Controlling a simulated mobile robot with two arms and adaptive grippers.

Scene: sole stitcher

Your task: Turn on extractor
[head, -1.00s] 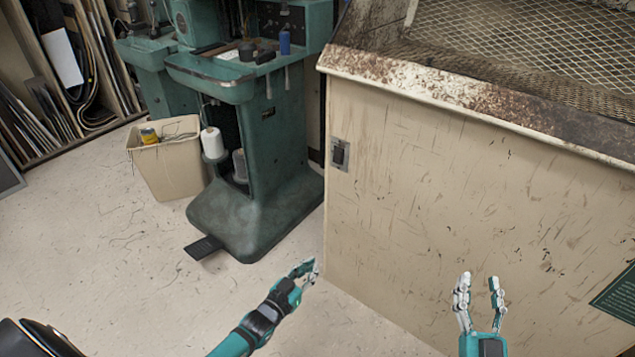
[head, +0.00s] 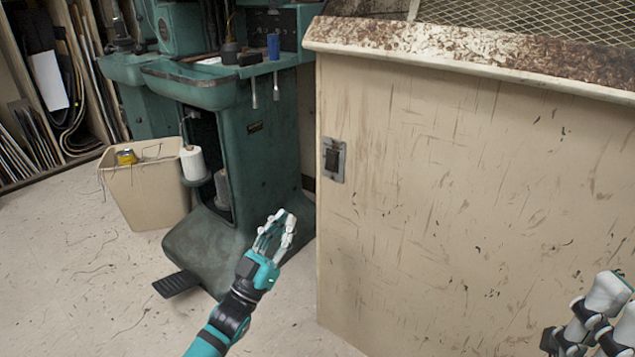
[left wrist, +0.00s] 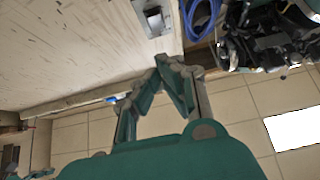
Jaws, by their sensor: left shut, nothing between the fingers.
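The extractor appears to be the beige, scuffed cabinet (head: 470,190) with a dirty rim and wire mesh on top. A dark rocker switch on a metal plate (head: 333,160) sits near the left edge of its front. The switch plate also shows at the top of the left wrist view (left wrist: 153,17). My left gripper (head: 282,218) is shut and empty, below and left of the switch and apart from it. Its fingers meet in the left wrist view (left wrist: 165,62). My right gripper (head: 607,290) is partly cut off at the lower right edge; its jaw state is unclear.
A green stitching machine (head: 245,150) with a foot pedal (head: 177,284) stands left of the cabinet. A beige bin (head: 145,192) stands beside it. A rack of sheets and straps (head: 60,90) is at the far left.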

